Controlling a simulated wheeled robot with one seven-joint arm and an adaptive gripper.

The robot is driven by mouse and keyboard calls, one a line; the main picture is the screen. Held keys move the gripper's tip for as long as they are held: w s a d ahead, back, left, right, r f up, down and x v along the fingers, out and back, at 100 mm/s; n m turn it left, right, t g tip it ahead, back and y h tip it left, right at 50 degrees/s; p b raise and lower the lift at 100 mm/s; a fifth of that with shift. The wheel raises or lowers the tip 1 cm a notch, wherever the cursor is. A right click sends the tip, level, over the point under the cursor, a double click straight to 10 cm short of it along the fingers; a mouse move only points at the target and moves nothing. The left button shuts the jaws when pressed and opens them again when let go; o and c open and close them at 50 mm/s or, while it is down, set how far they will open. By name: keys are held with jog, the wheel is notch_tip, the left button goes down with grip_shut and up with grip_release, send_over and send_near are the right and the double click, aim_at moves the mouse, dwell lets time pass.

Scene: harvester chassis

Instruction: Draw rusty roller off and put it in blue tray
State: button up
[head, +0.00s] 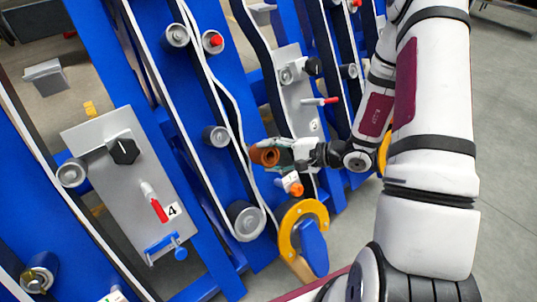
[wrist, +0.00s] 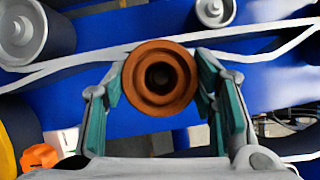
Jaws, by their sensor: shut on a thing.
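The rusty roller (head: 264,156) is orange-brown with a dark central bore. In the wrist view the roller (wrist: 160,78) faces the camera between the two fingers. My gripper (wrist: 160,90) is shut on it, with a teal-padded finger on each side. In the head view my gripper (head: 285,153) comes in from the right and holds the roller in front of the blue frame, close to the white belt. I cannot tell whether the roller is still around a shaft. No blue tray can be made out in either view.
Grey rollers (head: 216,136) and a white belt (head: 232,110) run along the blue frame. A yellow ring-shaped guard (head: 289,220) and an orange knob (head: 292,184) sit just below my gripper. A grey panel marked 4 (head: 112,190) is at left. Open floor (head: 500,120) lies at right.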

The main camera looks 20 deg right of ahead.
jog(key=shift+s+d+r+p, duration=0.15)
jog(key=shift+s+r, duration=0.2)
jog(key=shift+s, duration=0.2)
jog(key=shift+s+d+r+p, duration=0.1)
jog(key=shift+s+d+r, duration=0.15)
jog(key=shift+s, duration=0.25)
jog(key=shift+s+d+r+p, duration=0.1)
jog(key=shift+s+r, duration=0.3)
jog(key=shift+s, duration=0.15)
